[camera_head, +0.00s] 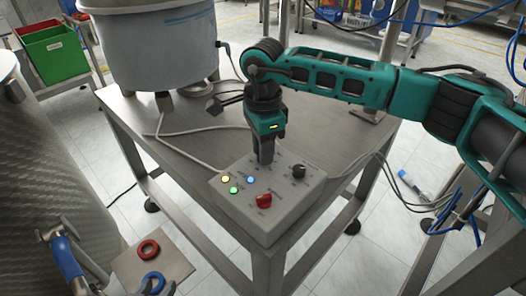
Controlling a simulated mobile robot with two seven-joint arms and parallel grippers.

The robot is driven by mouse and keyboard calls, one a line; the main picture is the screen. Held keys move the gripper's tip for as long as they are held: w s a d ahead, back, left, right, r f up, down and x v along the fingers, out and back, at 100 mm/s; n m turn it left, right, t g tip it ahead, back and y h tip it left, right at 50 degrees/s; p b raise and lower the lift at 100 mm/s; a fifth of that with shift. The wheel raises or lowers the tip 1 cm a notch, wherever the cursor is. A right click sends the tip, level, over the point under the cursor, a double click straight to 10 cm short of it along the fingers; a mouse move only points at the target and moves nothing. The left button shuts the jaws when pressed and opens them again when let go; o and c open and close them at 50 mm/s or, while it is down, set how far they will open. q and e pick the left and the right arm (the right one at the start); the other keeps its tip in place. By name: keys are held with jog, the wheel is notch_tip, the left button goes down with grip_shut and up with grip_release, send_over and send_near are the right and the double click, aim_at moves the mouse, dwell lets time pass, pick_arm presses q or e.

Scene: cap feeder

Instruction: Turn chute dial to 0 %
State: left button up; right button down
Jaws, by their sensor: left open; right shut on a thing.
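A grey control box (292,205) sits at the front corner of the metal table. On it are a black dial (299,171), a red knob (264,200) and small yellow, blue and green lights. My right gripper (266,157) points down at the back of the box, its fingers shut on a dial there. The fingers hide most of that dial, so its pointer and setting cannot be read. The labels are too small to read, so I cannot tell which dial is marked for the chute. My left gripper is not in view.
A large round bowl (158,45) stands on the metal table (190,128) behind the box. A pale cable runs across the tabletop. At the left are a big metal drum (45,190), a blue-handled lever (66,258) and red and blue rings on a plate.

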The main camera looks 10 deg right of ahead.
jog(key=n+b, duration=0.1)
jog(key=n, duration=0.4)
jog(key=shift+n+b, duration=0.3)
jog(key=shift+b, duration=0.1)
jog(key=n+b, duration=0.1)
jog(key=n, duration=0.4)
jog(key=shift+n, duration=0.4)
jog(key=c, duration=0.9)
grip_release()
jog(key=shift+o, duration=0.2)
notch_tip(320, 180, up, 13)
jog(key=p, duration=0.2)
jog(key=shift+s, duration=0.1)
